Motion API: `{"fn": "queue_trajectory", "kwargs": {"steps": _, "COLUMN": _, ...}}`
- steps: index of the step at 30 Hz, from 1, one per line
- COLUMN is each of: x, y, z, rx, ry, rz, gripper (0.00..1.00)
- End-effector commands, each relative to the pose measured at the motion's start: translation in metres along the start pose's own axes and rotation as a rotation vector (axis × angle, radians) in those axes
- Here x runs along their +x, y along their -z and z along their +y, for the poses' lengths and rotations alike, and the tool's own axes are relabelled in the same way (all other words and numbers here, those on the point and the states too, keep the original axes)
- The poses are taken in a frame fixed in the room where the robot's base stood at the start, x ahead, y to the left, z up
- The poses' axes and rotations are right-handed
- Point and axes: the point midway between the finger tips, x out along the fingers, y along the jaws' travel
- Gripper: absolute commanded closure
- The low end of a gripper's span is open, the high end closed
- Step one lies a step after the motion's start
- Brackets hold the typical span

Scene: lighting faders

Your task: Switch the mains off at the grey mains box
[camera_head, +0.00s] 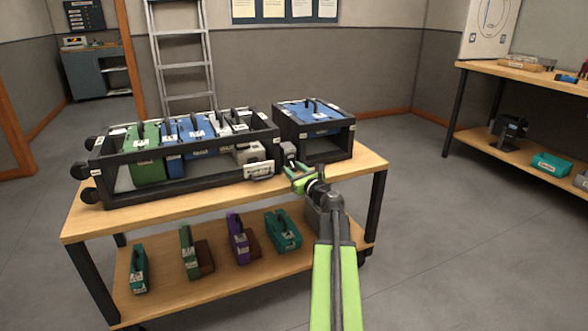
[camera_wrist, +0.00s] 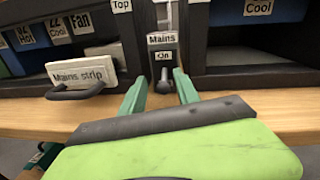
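The grey mains box (camera_wrist: 163,58) stands at the table's front edge in the wrist view, with a "Mains" label (camera_wrist: 162,39) above an "On" label (camera_wrist: 163,55). A small dark lever (camera_wrist: 163,81) sticks out low on its front. In the head view the box (camera_head: 288,151) sits between the two black racks. My gripper (camera_wrist: 160,90) is open, its two green fingers pointing at the box, one on each side of the lever. I cannot tell whether they touch it. In the head view my gripper (camera_head: 304,180) is just in front of the box.
A long black rack (camera_head: 180,180) with several coloured modules stands left; a smaller rack (camera_head: 330,150) with a blue module stands right. A "Mains strip" plate (camera_wrist: 82,73) with a handle is left of my fingers. Several modules lie on the lower shelf (camera_head: 165,295). The floor right is clear.

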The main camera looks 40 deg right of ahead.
Motion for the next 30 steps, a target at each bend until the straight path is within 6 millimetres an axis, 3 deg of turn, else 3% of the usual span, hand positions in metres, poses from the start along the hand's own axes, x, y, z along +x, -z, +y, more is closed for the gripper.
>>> {"fn": "queue_trajectory", "kwargs": {"steps": 2, "x": -0.001, "y": 0.0, "z": -0.003, "rx": 0.0, "ry": 0.004, "rz": 0.001, "gripper": 0.62}}
{"fn": "queue_trajectory", "kwargs": {"steps": 11, "x": -0.004, "y": 0.001, "z": -0.009, "rx": 0.0, "ry": 0.011, "rz": 0.002, "gripper": 1.0}}
{"fn": "queue_trajectory", "kwargs": {"steps": 24, "x": -0.003, "y": 0.015, "z": -0.009, "rx": -0.006, "ry": 0.023, "rz": -0.087, "gripper": 1.0}}
{"fn": "queue_trajectory", "kwargs": {"steps": 30, "x": -0.003, "y": 0.011, "z": -0.01, "rx": -0.015, "ry": 0.033, "rz": -0.156, "gripper": 1.0}}
